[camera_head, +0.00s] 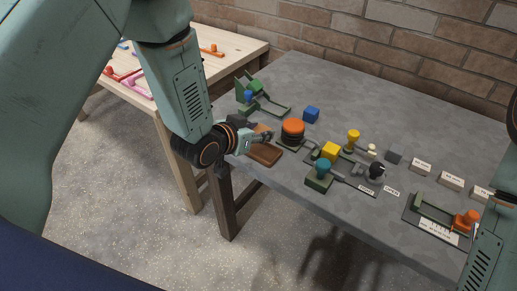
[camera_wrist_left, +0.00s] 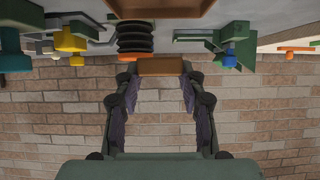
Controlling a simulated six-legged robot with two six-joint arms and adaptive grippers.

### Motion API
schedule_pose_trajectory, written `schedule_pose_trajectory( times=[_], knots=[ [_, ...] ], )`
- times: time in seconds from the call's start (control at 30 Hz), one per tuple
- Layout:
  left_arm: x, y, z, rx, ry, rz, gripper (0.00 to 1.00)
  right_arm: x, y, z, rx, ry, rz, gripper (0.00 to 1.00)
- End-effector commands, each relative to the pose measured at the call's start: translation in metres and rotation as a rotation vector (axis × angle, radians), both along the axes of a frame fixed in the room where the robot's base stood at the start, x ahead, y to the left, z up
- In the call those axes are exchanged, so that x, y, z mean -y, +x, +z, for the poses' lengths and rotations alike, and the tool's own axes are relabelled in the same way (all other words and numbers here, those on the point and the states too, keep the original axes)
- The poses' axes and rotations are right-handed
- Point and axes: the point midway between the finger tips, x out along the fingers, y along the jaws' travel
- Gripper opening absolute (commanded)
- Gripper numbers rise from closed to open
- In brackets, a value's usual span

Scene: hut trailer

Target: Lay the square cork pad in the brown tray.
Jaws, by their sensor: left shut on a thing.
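The brown tray (camera_head: 266,154) lies on the grey table near its left front edge. My left gripper (camera_head: 266,136) is just above the tray, shut on a flat brown piece, which looks like the square cork pad (camera_head: 262,128). In the left wrist view the pad (camera_wrist_left: 160,67) shows edge-on between the two fingertips of my left gripper (camera_wrist_left: 160,78). The fingers partly hide the pad and the tray in the head view. I cannot tell whether the pad touches the tray. My right gripper is out of view.
An orange-topped black ribbed button (camera_head: 292,132) stands close right of the tray. A blue cube (camera_head: 311,114) and a green stand (camera_head: 262,100) are behind. Yellow and teal knobbed fixtures (camera_head: 320,176) and label blocks fill the right. A wooden table (camera_head: 225,42) stands left.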

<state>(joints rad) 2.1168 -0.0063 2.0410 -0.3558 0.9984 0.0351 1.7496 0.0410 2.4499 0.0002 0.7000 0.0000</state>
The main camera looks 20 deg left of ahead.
Motion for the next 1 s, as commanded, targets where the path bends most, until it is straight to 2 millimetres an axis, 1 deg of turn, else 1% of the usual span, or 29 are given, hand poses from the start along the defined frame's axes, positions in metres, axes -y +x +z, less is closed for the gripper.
schedule_pose_trajectory(
  times=[0.03,0.1,0.27,0.37,0.53,0.8,0.97,1.0],
  knots=[
    [0.0,-0.001,-0.012,-0.003,0.001,0.0,0.29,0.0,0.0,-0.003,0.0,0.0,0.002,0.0],
    [-0.001,0.0,-0.02,0.0,0.001,0.0,0.29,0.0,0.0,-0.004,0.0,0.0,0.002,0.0],
    [-0.001,0.0,-0.029,0.002,0.001,-0.001,0.29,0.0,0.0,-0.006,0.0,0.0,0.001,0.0],
    [-0.002,0.0,-0.04,0.0,0.001,0.0,0.29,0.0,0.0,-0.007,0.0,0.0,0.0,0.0],
    [-0.004,0.001,-0.063,0.0,0.001,0.0,0.29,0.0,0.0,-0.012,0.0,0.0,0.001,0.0],
    [-0.004,0.001,-0.064,0.002,0.001,-0.001,0.29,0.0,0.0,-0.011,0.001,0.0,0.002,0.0],
    [-0.004,0.001,-0.069,0.002,0.001,-0.001,0.29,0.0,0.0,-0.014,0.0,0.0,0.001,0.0],
    [-0.004,0.001,-0.068,0.002,0.001,-0.001,0.43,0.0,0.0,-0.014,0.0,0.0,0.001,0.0]
  ],
)
